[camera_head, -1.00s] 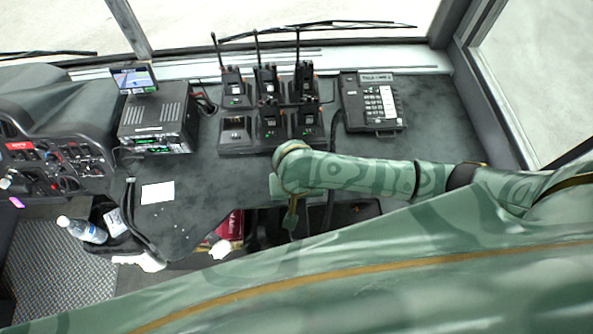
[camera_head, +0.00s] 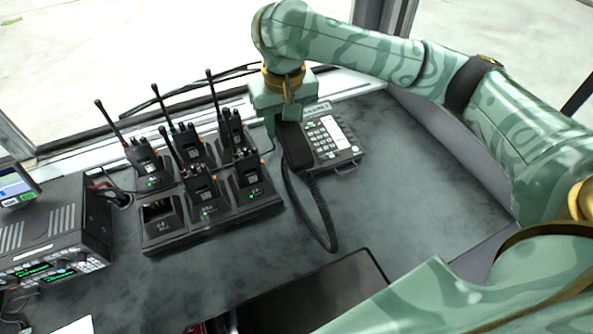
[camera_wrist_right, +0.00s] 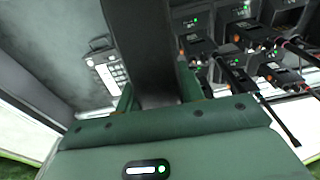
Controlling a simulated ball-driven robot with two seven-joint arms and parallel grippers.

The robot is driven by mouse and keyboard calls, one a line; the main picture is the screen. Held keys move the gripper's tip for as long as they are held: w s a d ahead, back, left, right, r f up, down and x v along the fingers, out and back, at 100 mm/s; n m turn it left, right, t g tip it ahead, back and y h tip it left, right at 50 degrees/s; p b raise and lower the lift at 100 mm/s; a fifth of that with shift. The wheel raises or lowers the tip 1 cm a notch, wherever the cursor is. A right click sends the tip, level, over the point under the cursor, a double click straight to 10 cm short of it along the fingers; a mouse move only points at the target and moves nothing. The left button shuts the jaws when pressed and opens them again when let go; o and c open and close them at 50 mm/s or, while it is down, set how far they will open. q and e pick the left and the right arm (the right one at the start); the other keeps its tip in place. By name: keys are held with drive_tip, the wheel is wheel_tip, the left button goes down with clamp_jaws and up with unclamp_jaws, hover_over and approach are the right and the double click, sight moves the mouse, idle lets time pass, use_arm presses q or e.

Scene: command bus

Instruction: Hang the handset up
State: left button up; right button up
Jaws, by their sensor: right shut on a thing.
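The black handset (camera_head: 297,150) is in my right gripper (camera_head: 284,115), which points down and is shut on it. In the head view the handset overlaps the left side of the desk phone (camera_head: 336,143); I cannot tell whether they touch. A black cord (camera_head: 322,212) loops down from the handset over the desk. In the right wrist view the handset (camera_wrist_right: 145,35) is a dark bar between the fingers of the right gripper (camera_wrist_right: 157,92). My left gripper is not in view.
A charger rack (camera_head: 215,227) with several upright radios stands left of the phone, and its front left slot (camera_head: 160,208) is empty. Their antennas rise near my right arm. A radio console (camera_head: 60,235) is at far left. The desk (camera_head: 420,190) is clear right of the phone.

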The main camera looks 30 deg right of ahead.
drive_tip(key=shift+n, duration=0.3)
drive_tip(key=w+d+f+b, duration=0.2)
drive_tip(key=w+d+f, duration=0.1)
drive_tip(key=w, duration=0.1)
drive_tip(key=w+d+f+b, duration=0.2)
drive_tip(key=w+d+f, duration=0.1)
drive_tip(key=w+f, duration=0.1)
drive_tip(key=w+d+f+b, duration=0.2)
drive_tip(key=w+d+f, duration=0.1)
drive_tip(key=w+f, duration=0.1)
drive_tip(key=shift+w+d+f, duration=0.15)
drive_tip(key=shift+w+d, duration=0.2)
drive_tip(key=shift+w, duration=0.3)
wheel_tip(320, 180, down, 5)
drive_tip(key=b, duration=0.6)
drive_tip(key=shift+f, duration=0.25)
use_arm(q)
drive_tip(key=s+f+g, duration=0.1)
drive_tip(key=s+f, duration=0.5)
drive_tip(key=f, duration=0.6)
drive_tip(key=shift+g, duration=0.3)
use_arm(e)
drive_tip(key=shift+f, duration=0.5)
use_arm(q)
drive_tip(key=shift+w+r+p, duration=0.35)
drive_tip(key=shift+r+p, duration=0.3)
drive_tip(key=shift+p, duration=0.4)
use_arm(e)
drive_tip(key=shift+s, duration=0.15)
